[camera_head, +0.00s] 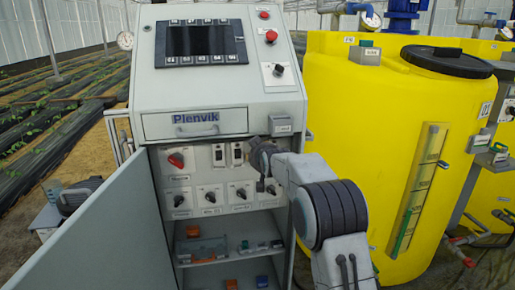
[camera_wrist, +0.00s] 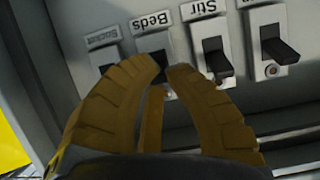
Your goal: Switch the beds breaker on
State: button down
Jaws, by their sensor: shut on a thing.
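The beds breaker (camera_wrist: 153,42) is in the wrist view, under an upside-down "Beds" label. In the head view my gripper (camera_head: 262,156) is at the right of the upper row in the open cabinet and covers the beds breaker there.
The stir breaker (camera_wrist: 212,52) and another breaker (camera_wrist: 270,45) stand close beside it. A breaker labelled perhaps "Sockets" (camera_wrist: 105,55) is on the other side. The cabinet door (camera_head: 105,225) hangs open at left. A yellow tank (camera_head: 350,110) stands close at right.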

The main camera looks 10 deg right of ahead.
jog(key=shift+d+f, duration=0.1)
jog(key=shift+d, duration=0.05)
dwell(0.4)
jog(key=c, duration=1.5)
grip_release()
jog(key=shift+d, duration=0.15)
jog(key=o, duration=0.3)
jog(key=shift+a, duration=0.2)
jog(key=shift+v, duration=5.95)
